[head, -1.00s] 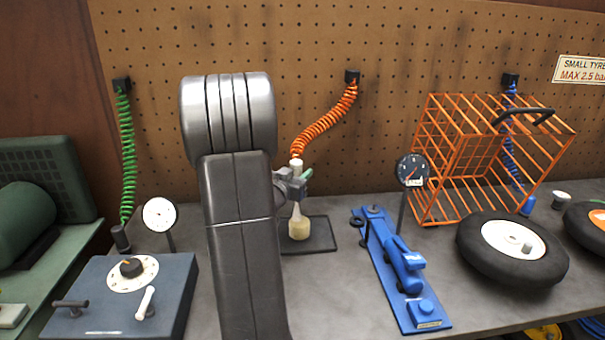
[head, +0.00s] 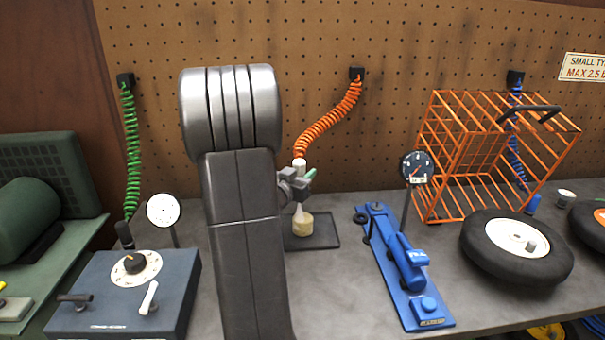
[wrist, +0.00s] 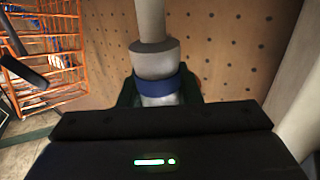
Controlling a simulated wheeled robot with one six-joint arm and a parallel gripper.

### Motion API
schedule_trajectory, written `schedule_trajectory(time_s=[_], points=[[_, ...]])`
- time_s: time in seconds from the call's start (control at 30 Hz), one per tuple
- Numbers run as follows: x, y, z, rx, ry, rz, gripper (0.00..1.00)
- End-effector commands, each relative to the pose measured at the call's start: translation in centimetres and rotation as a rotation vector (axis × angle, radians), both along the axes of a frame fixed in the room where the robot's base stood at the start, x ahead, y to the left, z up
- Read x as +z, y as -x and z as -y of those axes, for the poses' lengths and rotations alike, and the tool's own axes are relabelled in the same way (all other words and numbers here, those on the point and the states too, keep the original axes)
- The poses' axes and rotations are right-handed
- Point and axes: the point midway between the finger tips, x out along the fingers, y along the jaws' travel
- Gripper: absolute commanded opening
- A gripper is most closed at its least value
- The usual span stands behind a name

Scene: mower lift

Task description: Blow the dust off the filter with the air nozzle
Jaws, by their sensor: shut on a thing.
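My gripper (head: 298,187), partly hidden behind my arm in the head view, is shut on the air nozzle (head: 300,166). The nozzle is pale and upright, with the orange coiled hose (head: 328,126) joined to its top. In the wrist view, the nozzle (wrist: 154,55) is a grey body with a blue ring, between green finger pads. Below the gripper, a pale cone (head: 299,214) points down at the filter (head: 304,227); I cannot tell whether it is nozzle tip or air jet. The filter is a tan cylinder on a dark tray (head: 325,241). Any dust is too small to tell.
A blue clamp-like tool (head: 405,270) and a black gauge (head: 416,167) stand right of the tray. Beyond are an orange wire cage (head: 455,150) and a wheel (head: 485,262). A blue dial box (head: 120,295) sits left. Bare bench lies in front of the tray.

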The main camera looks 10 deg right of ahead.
Motion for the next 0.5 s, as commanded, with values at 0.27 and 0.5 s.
schedule_trajectory(time_s=[0.27, 0.5], points=[[2.0, 0.0, 0.0, 0.0, 0.0, 0.001, 0.05], [4.5, 0.0, 0.0, -0.001, 0.0, 0.001, 0.05]])
